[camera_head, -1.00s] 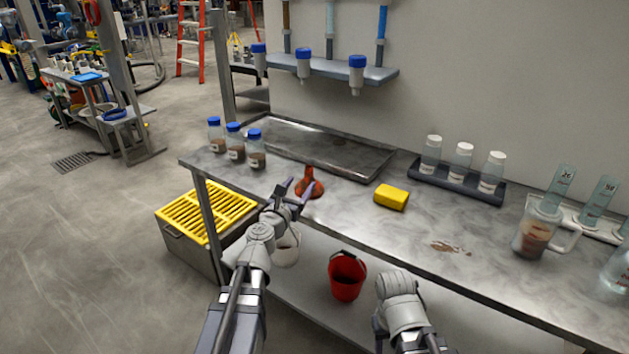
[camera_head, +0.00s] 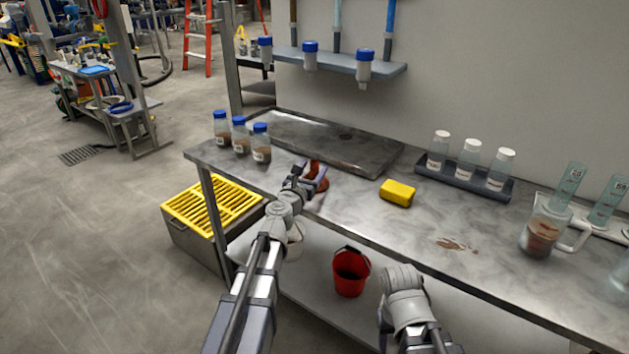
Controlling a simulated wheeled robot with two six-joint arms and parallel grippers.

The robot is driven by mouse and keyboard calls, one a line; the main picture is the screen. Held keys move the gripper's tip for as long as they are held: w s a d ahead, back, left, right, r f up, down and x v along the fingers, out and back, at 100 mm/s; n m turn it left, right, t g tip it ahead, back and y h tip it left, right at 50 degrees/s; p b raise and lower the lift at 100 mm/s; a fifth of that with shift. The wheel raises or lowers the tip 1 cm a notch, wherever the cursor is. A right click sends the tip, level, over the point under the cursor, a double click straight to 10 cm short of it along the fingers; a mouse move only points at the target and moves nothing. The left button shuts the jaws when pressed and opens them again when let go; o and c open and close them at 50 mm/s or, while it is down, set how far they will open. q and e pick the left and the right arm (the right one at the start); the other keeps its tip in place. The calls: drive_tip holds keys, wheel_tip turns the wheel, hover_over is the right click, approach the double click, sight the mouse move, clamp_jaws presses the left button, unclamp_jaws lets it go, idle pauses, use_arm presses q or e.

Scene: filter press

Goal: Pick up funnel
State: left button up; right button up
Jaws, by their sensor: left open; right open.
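The reddish-brown funnel (camera_head: 316,178) stands on the metal bench near its front edge, in front of the shallow tray. My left gripper (camera_head: 311,175) is open at the funnel, its fingers overlapping the funnel's upper part in the picture. Part of the funnel is hidden behind the gripper. I cannot tell whether the fingers touch it. My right arm is low at the front of the bench, right of the red bucket. Its gripper fingers cannot be made out.
A yellow sponge (camera_head: 397,193) lies right of the funnel. Several blue-capped bottles (camera_head: 240,139) stand to the left. Behind is a metal tray (camera_head: 352,158). A bottle rack (camera_head: 463,181) and a jug (camera_head: 541,232) stand to the right. A red bucket (camera_head: 350,279) is on the lower shelf.

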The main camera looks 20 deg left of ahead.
use_arm(q)
drive_tip(key=shift+w, duration=1)
drive_tip(key=shift+s, duration=0.1)
clamp_jaws()
